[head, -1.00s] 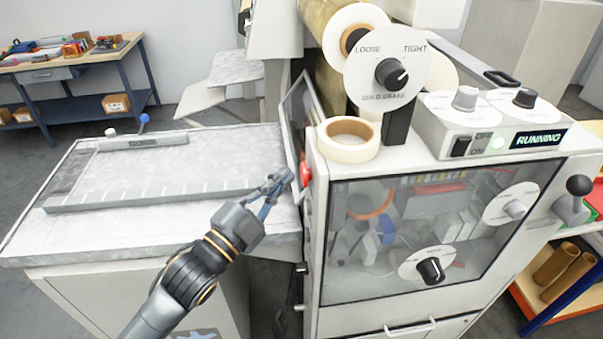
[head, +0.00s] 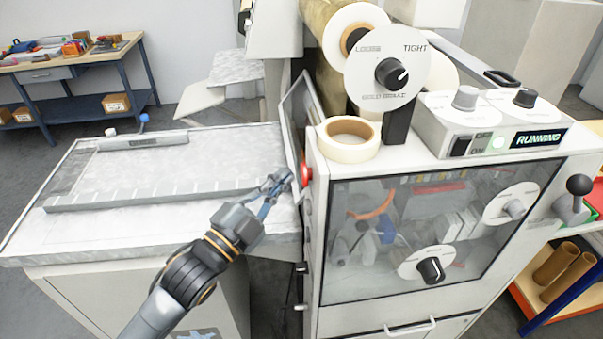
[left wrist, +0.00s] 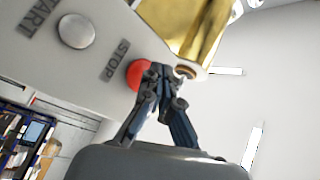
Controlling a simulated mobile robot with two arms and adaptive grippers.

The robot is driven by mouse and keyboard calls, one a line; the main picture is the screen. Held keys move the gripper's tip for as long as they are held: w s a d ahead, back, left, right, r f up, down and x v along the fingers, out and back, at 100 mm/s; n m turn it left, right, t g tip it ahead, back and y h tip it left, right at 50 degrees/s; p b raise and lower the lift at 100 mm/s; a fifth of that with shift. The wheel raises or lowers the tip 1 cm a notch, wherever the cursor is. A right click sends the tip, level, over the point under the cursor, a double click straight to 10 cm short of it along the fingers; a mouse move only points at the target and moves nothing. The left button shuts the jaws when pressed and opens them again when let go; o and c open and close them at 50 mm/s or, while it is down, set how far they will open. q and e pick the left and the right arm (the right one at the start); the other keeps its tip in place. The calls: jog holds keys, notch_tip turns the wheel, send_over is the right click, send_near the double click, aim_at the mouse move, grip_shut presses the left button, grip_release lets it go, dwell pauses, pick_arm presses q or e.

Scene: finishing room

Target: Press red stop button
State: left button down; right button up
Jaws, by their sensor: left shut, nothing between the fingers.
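The red stop button (head: 306,173) sticks out from the left side of the white machine (head: 312,240). In the left wrist view the red button (left wrist: 135,75) sits beside the word STOP, partly hidden behind my fingertips. My left gripper (head: 283,180) is shut and empty, with its tips at the button's face. In the left wrist view the left gripper (left wrist: 160,75) overlaps the button's right part; whether it touches or presses it I cannot tell. The display (head: 538,138) on top reads RUNNING, with a green light beside it. My right gripper is not in view.
A silver START button (left wrist: 76,31) is on the same panel. A grey feed table (head: 150,215) lies left of the machine, under my left arm. A tape roll (head: 348,139) and a tension dial (head: 388,73) are on the machine's top. A workbench (head: 60,65) stands at the back left.

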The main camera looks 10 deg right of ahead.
pick_arm(q)
jog(key=shift+d, duration=0.15)
jog(key=shift+d, duration=0.3)
jog(key=shift+d, duration=0.4)
dwell(0.8)
jog(key=shift+a, duration=0.1)
jog(key=shift+a+p, duration=0.35)
jog(key=shift+a, duration=0.4)
jog(key=a, duration=0.5)
dwell(0.4)
